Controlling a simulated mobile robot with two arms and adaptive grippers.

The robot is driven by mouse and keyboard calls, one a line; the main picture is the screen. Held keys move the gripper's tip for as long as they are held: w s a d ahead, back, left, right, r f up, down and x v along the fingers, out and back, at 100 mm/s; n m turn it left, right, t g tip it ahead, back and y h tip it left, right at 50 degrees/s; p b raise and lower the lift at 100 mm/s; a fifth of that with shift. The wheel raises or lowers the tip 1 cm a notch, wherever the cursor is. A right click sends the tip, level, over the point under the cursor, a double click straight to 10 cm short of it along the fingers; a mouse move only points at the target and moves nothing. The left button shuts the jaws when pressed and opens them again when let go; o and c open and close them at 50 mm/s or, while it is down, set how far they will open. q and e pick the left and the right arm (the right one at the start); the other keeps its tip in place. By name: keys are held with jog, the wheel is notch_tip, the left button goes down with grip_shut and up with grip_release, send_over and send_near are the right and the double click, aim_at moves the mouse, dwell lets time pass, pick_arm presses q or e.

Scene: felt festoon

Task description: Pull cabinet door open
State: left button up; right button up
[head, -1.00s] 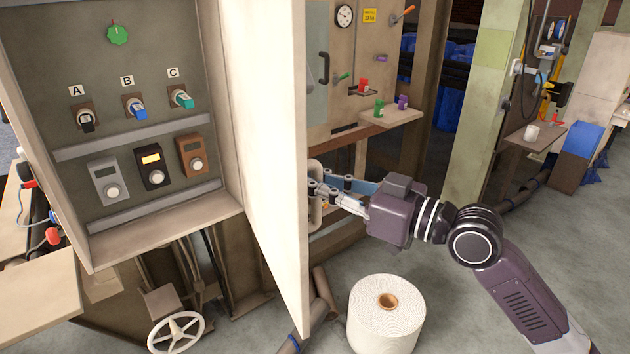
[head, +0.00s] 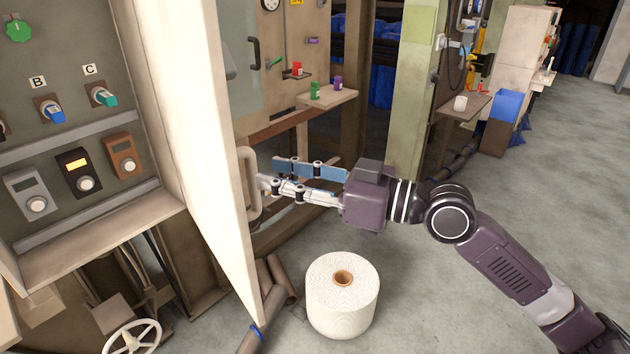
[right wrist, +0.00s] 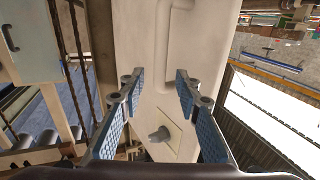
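The cabinet door (head: 205,170) is a tall cream panel standing swung out from the cabinet (head: 60,130), whose inside shows at the left. A pale D-shaped handle (head: 246,182) sits on the door's outer face. My right gripper (head: 266,171) is at the handle's right side, pointing left at it. Its two blue-padded fingers are apart with nothing seen between them. In the right wrist view, the fingers (right wrist: 160,82) are spread before the door face (right wrist: 140,50), and the handle (right wrist: 178,20) shows above the tips. I cannot tell whether they touch it. My left gripper is not in view.
A white roll (head: 342,300) stands on the floor below my right arm. A small shelf (head: 330,97) with green and purple items is behind the gripper. A green post (head: 405,110) stands beyond. Open floor lies at the right. A handwheel (head: 133,338) is under the cabinet.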

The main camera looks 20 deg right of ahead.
jog(key=v, duration=0.6)
jog(key=shift+s+d, duration=0.1)
jog(key=shift+s, duration=0.05)
jog(key=shift+c, duration=0.4)
